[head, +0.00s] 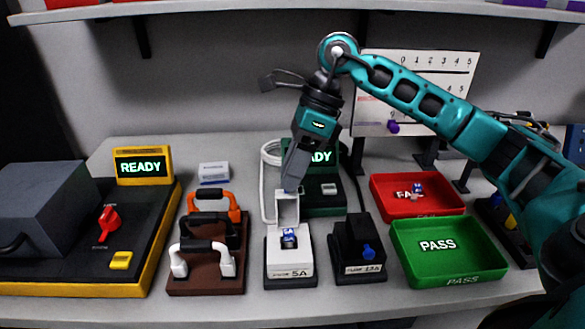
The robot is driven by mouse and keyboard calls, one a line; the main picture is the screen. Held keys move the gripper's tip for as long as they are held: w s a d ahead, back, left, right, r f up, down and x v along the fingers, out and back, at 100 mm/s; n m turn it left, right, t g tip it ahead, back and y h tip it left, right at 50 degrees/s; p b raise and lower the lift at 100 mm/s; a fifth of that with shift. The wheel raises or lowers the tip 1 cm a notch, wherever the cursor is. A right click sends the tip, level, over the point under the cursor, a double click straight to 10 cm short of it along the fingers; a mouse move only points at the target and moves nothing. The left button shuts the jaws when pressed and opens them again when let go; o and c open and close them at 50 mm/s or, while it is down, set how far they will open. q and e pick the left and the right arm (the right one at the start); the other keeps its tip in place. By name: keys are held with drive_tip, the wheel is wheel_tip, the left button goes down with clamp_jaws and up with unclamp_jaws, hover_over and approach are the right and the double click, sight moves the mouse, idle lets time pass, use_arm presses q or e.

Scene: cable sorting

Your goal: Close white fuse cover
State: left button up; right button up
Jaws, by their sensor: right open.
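The white fuse holder (289,268), labelled 5A, stands at the front middle of the table. Its white cover (287,210) stands up, open, at the holder's back edge. A blue and white fuse (289,238) sits in the holder. My right gripper (291,184) points down at the top of the raised cover and is open. It overlaps the cover's top edge in the picture; I cannot tell whether they touch. My left gripper is not in view.
A black 13A holder (357,255) stands just right. Further right are a red FAIL tray (440,209) and a green PASS tray (470,262). A brown rack (205,281) with handled pieces is left. A green READY unit (325,204) stands behind.

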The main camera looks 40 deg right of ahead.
drive_tip(key=shift+f, duration=0.1)
clamp_jaws()
idle(0.4)
